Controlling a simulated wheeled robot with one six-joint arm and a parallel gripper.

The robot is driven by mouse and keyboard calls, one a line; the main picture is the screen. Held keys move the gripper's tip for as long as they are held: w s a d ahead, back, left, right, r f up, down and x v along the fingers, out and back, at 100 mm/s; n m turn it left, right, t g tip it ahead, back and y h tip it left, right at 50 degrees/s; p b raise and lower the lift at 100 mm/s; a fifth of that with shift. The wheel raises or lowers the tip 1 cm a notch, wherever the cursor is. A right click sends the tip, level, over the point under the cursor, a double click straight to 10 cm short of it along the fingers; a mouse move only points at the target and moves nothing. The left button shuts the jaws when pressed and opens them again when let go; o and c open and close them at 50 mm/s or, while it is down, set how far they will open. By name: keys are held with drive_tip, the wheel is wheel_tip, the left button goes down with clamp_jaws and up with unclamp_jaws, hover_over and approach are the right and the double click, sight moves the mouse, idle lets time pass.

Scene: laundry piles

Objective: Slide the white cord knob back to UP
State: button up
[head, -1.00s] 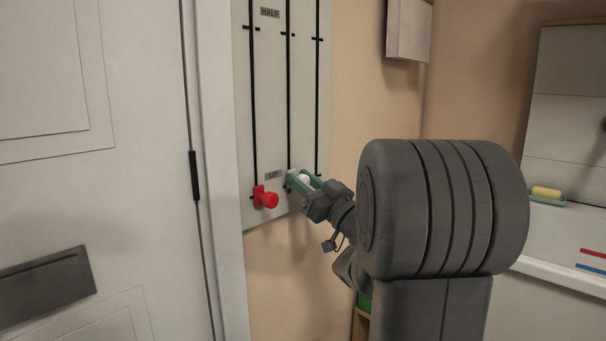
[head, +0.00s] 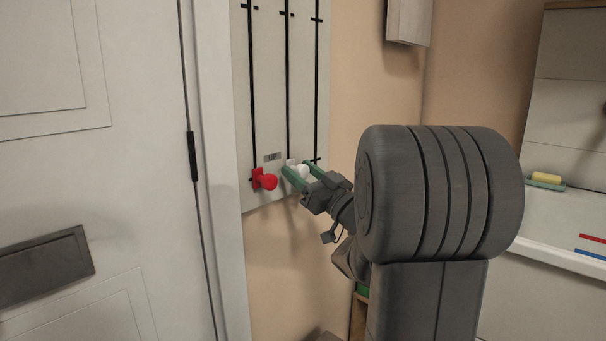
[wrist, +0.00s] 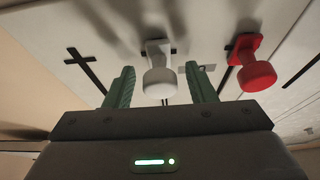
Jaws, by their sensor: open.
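The white cord knob (head: 302,170) sits near the lower end of the middle slot, beside and slightly below the UP label (head: 273,157) on the pale board (head: 270,100). My gripper (head: 299,175) is open at the board, its green fingers on either side of the white knob. In the wrist view the white knob (wrist: 159,78) stands between the two fingers (wrist: 160,88), with a visible gap on each side. The near finger and the knob partly hide the knob's base in the head view.
A red knob (head: 265,179) sits at the bottom of the left slot, close to my gripper; it also shows right of the fingers in the wrist view (wrist: 256,72). A white door (head: 90,190) stands left. A wall box (head: 408,22) hangs upper right.

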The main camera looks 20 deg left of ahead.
drive_tip(key=shift+d, duration=0.1)
drive_tip(key=p+v, duration=0.1)
drive_tip(key=v, duration=1.2)
drive_tip(key=shift+s+d+f, duration=0.15)
drive_tip(key=shift+d+f, duration=0.05)
drive_tip(key=shift+d, duration=0.05)
drive_tip(key=b+x, duration=0.1)
drive_tip(key=x, duration=1.3)
drive_tip(key=shift+d, duration=0.1)
drive_tip(key=shift+r, duration=0.1)
